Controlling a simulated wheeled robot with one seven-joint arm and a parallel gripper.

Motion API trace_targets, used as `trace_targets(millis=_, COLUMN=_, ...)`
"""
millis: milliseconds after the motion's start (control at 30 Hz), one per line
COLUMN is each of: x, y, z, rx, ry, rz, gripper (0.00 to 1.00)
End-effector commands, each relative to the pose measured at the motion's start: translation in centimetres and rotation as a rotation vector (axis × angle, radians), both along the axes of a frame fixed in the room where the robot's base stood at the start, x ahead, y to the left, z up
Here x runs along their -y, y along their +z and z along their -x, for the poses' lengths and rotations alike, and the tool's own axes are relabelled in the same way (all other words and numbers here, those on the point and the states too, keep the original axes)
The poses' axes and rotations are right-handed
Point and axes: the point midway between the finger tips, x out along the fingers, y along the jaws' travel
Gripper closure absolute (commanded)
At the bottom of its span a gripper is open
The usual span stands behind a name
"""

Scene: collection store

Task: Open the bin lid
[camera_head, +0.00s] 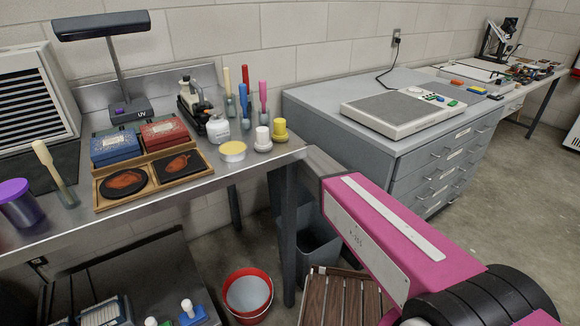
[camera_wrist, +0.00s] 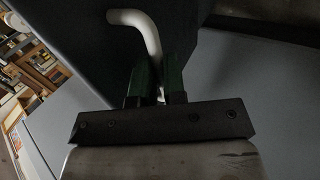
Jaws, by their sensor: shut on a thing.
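A dark grey bin (camera_head: 318,245) stands on the floor by the right end of the steel table, partly hidden by a table leg and my pink arm. In the wrist view, a pale bent bar handle (camera_wrist: 148,28) stands against a dark grey panel (camera_wrist: 82,40), which looks like the bin lid. My gripper (camera_wrist: 157,88), with green fingers, is shut on the handle, one finger on each side of it. My gripper cannot be made out in the head view. How far the lid is raised cannot be told.
The steel table (camera_head: 210,195) holds boxes, jars and upright tools. A grey drawer cabinet (camera_head: 420,165) stands to the right. A red bucket (camera_head: 248,296) and a slatted wooden thing (camera_head: 338,300) are on the floor near the bin. Floor is clear at far right.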

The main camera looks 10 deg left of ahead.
Motion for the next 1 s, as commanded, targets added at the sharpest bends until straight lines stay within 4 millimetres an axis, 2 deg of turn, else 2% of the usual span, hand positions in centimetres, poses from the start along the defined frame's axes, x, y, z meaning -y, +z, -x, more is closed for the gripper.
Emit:
trace_targets(millis=33, x=0.1, y=-0.5, z=0.0, rx=-0.003, ry=0.003, rz=0.000, gripper=1.00)
trace_targets(millis=400, x=0.1, y=-0.5, z=0.0, rx=-0.004, ry=0.003, rz=0.001, gripper=1.00)
trace_targets(millis=433, x=0.1, y=-0.5, z=0.0, rx=-0.004, ry=0.003, rz=0.001, gripper=0.79)
trace_targets(millis=500, x=0.1, y=-0.4, z=0.0, rx=-0.004, ry=0.002, rz=0.002, gripper=0.63)
trace_targets(millis=800, x=0.2, y=-0.1, z=0.1, rx=0.000, ry=0.001, rz=-0.001, gripper=0.63)
trace_targets(millis=1000, x=1.9, y=0.5, z=0.4, rx=0.056, ry=-0.001, rz=-0.056, gripper=0.63)
